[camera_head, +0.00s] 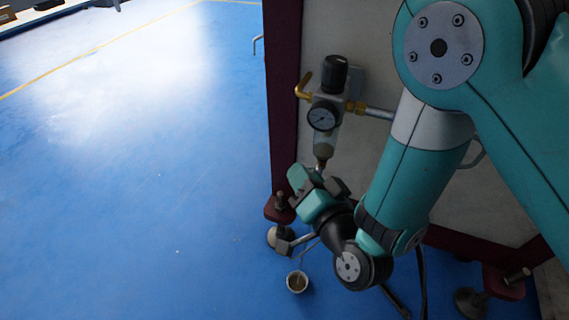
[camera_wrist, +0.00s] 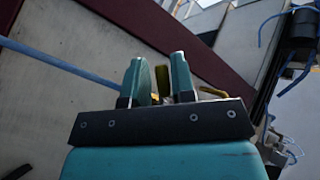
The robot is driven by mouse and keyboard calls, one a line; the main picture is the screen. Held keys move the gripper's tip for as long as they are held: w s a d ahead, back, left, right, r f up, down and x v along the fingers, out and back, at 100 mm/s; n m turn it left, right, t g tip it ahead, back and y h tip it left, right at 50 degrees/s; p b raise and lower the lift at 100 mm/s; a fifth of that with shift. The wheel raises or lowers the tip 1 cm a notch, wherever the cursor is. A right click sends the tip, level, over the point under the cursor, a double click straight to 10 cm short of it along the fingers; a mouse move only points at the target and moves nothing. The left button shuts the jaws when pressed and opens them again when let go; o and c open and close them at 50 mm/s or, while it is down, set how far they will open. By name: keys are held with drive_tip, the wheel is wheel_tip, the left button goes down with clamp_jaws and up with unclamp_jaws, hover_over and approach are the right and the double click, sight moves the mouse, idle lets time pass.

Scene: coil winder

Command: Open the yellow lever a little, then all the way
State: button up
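My gripper (camera_head: 318,186) is just below the filter bowl (camera_head: 325,137) of the air regulator, beside the machine wall. In the wrist view, the two teal fingers of my gripper (camera_wrist: 161,80) stand apart. A small yellow piece (camera_wrist: 162,82) shows in the gap between them, and more yellow (camera_wrist: 213,91) shows just right of the right finger. These may be parts of the yellow lever. Its full shape is hidden by the fingers, and I cannot tell if they touch it. In the head view I cannot make out the lever at my gripper.
The regulator has a black knob (camera_head: 335,73), a round gauge (camera_head: 322,117) and a brass elbow (camera_head: 303,86). A grey pipe (camera_head: 379,113) runs right from it. A small cup (camera_head: 297,282) stands below on the blue floor.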

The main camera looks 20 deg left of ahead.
drive_tip(key=shift+w+a, duration=0.15)
drive_tip(key=shift+w, duration=0.1)
drive_tip(key=shift+a, duration=0.1)
drive_tip(key=shift+s, duration=0.1)
drive_tip(key=shift+a, duration=0.1)
clamp_jaws()
drive_tip(key=shift+r+p, duration=0.2)
drive_tip(key=shift+p, duration=0.55)
drive_tip(key=n+p, duration=0.1)
drive_tip(key=p, duration=0.2)
drive_tip(key=shift+g+h, duration=0.3)
drive_tip(key=shift+g, duration=0.1)
drive_tip(key=p, duration=0.4)
drive_tip(key=shift+d+f+n+g+h, duration=0.15)
drive_tip(key=shift+d+n+g+h, duration=0.1)
drive_tip(key=shift+n+g+h, duration=0.05)
drive_tip(key=shift+s+d+f+p, duration=0.1)
drive_tip(key=shift+f+p, duration=0.35)
drive_tip(key=shift+p, duration=0.4)
